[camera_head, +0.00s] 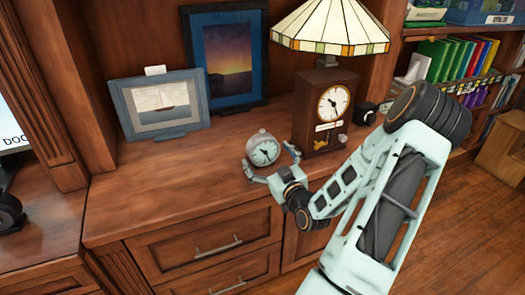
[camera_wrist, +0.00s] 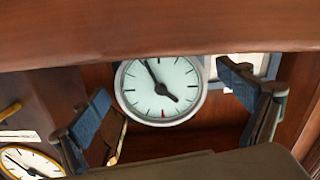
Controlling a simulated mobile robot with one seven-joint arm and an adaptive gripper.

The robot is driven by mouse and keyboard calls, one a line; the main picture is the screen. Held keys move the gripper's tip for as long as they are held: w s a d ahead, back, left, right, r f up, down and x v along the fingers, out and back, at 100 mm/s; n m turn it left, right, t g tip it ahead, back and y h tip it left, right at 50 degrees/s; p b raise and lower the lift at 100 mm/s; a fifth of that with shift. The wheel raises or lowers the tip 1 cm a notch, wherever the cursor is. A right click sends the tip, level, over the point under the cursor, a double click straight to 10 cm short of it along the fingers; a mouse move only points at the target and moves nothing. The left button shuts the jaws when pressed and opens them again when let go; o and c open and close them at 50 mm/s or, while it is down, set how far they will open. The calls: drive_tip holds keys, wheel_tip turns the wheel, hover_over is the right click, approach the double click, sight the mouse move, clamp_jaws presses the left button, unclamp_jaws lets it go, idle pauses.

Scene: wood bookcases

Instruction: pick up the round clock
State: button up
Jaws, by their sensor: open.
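The round clock (camera_head: 264,152) has a pale dial and a silver-grey rim and stands upright on the wooden cabinet top (camera_head: 165,185), near the middle. In the wrist view the round clock (camera_wrist: 160,90) faces me. My gripper (camera_head: 269,162) is open, low over the cabinet top, with one finger to each side of the clock in the picture. In the wrist view my gripper (camera_wrist: 163,84) shows its blue-padded fingers left and right of the clock, with gaps visible. I cannot tell if the clock is fully between them in depth.
A wooden mantel clock (camera_head: 322,110) with a stained-glass lamp (camera_head: 333,25) above it stands close by on the right. A framed boat picture (camera_head: 160,104) and a blue-framed sunset picture (camera_head: 228,55) stand behind. The cabinet top at front left is clear.

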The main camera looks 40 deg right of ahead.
sight(266, 154)
drive_tip(key=shift+x, duration=1.55)
drive_tip(key=shift+c, duration=0.6)
drive_tip(key=c, duration=1.6)
drive_tip(key=shift+r, duration=0.1)
